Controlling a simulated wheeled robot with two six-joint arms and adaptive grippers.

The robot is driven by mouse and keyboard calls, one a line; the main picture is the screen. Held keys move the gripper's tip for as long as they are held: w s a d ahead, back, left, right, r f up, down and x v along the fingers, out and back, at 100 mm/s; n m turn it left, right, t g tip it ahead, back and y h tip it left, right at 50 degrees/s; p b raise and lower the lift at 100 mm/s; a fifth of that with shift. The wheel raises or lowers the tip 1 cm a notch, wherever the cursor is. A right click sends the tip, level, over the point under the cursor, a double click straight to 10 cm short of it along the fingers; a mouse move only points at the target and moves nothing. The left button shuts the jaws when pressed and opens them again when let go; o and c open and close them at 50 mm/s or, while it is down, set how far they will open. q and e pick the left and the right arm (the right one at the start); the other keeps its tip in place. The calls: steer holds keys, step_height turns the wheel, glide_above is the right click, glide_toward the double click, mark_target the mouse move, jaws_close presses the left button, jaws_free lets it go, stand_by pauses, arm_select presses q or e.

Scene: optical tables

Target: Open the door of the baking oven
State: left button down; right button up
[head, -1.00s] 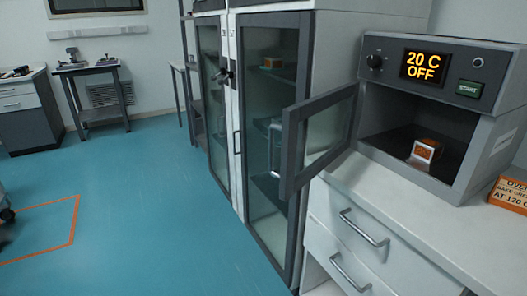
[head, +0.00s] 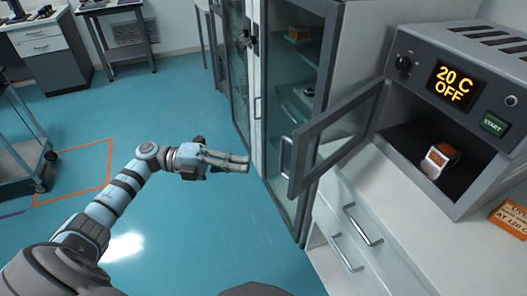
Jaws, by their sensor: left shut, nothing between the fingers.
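The baking oven (head: 440,60) stands on the white counter at the right, with a display reading "20 C OFF". Its framed glass door (head: 338,135) hangs open, swung out to the left of the oven mouth. An orange and white object (head: 437,160) sits inside the oven. My left gripper (head: 247,163) is shut and empty, in front of the glass cabinet and to the left of the oven door, apart from the door in the picture. My right gripper does not show.
A tall glass-door cabinet (head: 333,50) stands behind the oven door. White drawers (head: 345,215) with bar handles are under the counter. An orange sign (head: 511,219) lies at the right. A cart (head: 22,150) stands at the left. The blue floor is open in the middle.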

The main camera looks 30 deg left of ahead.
mark_target(291, 172)
arm_select(q)
steer(key=x, duration=0.4)
steer(key=p+x, duration=0.1)
steer(key=x, duration=0.4)
steer(key=shift+w+d+f, duration=0.1)
steer(key=shift+w+f, duration=0.05)
steer(key=shift+f, duration=0.1)
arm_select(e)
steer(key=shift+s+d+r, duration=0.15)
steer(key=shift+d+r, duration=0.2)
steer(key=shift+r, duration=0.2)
